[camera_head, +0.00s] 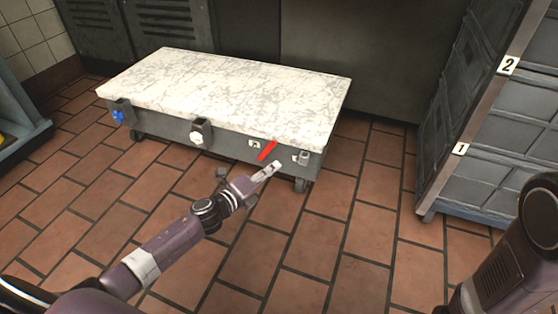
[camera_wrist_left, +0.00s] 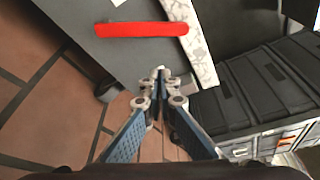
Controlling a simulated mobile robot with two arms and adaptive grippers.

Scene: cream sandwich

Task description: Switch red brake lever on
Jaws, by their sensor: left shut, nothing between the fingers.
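The red brake lever (camera_head: 267,151) is a short flat bar on the front side of a low grey wheeled cart (camera_head: 232,143), near its right end. In the head view it slants down to the left. In the left wrist view the lever (camera_wrist_left: 140,29) lies across the upper part of the picture. My left gripper (camera_head: 275,167) is shut and empty, just below and right of the lever in the head view. In the wrist view its fingertips (camera_wrist_left: 160,73) meet below the lever, with a visible gap from it. My right gripper is out of view; only part of that arm shows.
The cart has a white marbled top (camera_head: 220,88), a blue knob (camera_head: 118,117) and latches (camera_head: 197,133) along its front. Stacked dark crates (camera_head: 482,165) stand on the right. Dark lockers stand behind. The tiled floor (camera_head: 340,235) in front is clear.

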